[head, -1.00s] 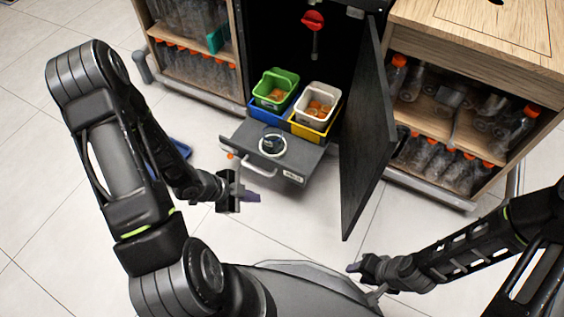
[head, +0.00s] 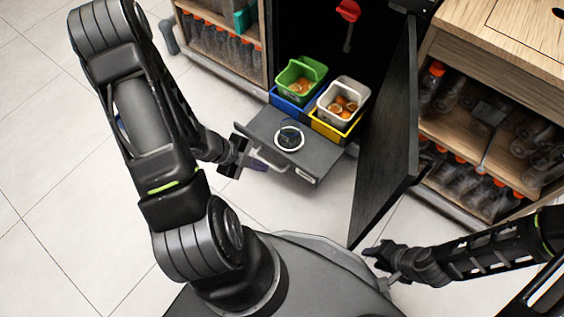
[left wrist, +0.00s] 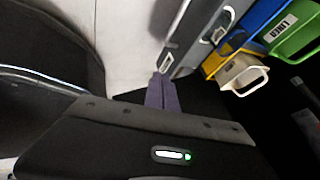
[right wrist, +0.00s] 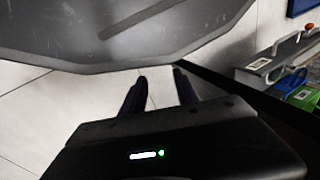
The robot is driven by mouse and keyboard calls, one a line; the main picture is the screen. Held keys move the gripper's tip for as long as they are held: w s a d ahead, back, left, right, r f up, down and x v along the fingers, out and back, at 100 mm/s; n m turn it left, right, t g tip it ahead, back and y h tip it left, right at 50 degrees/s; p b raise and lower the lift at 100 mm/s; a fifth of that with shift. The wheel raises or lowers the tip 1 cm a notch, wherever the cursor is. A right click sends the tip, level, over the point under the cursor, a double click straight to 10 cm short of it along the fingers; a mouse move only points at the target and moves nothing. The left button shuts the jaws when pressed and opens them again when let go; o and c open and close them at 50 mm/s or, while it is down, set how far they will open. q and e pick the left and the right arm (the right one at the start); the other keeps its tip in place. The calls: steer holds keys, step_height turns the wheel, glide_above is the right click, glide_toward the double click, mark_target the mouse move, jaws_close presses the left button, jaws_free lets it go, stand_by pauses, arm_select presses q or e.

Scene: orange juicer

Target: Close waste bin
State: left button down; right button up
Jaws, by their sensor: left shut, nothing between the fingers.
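The waste bin drawer (head: 258,129) is pulled out of the dark cabinet. It carries a green bin (head: 291,84) and a white bin (head: 328,92), both with orange pieces inside.
The black cabinet door (head: 385,140) stands open to the drawer's right. Wooden shelves with bottles (head: 468,95) flank the cabinet. A red tool (head: 347,12) hangs inside. Tiled floor (head: 60,150) is free at the left.

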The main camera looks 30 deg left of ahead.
arm_select(q)
steer(key=b, duration=0.7)
glide_toward(297, 169)
step_height(297, 169, down, 4)
steer(key=s+d, duration=0.2)
steer(key=w, duration=0.4)
steer(key=shift+r, duration=0.4)
